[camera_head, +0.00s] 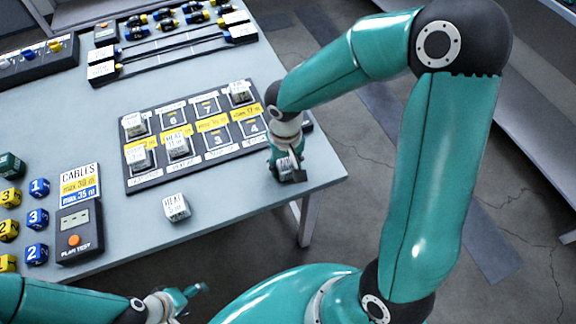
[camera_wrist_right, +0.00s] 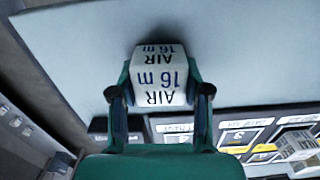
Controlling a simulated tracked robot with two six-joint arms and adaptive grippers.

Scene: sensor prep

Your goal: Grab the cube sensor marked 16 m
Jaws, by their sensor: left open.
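The white cube sensor marked "AIR 16 m" (camera_wrist_right: 160,82) sits between the fingers of my right gripper (camera_wrist_right: 160,72) in the right wrist view. Both fingers lie against its sides. In the head view my right gripper (camera_head: 288,172) points down at the table's right end, and the cube there is mostly hidden by the fingers. I cannot tell whether the cube touches the table. My left gripper (camera_head: 190,292) is open and empty, low in the head view, off the table's front edge.
A dark board (camera_head: 190,180) with marked slots holds several white cubes. Another white cube (camera_head: 176,207) lies in front of it. A cable panel (camera_head: 80,183), a plan test box (camera_head: 80,232) and numbered blue and yellow cubes are at left. The table (camera_head: 235,228) is clear at front right.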

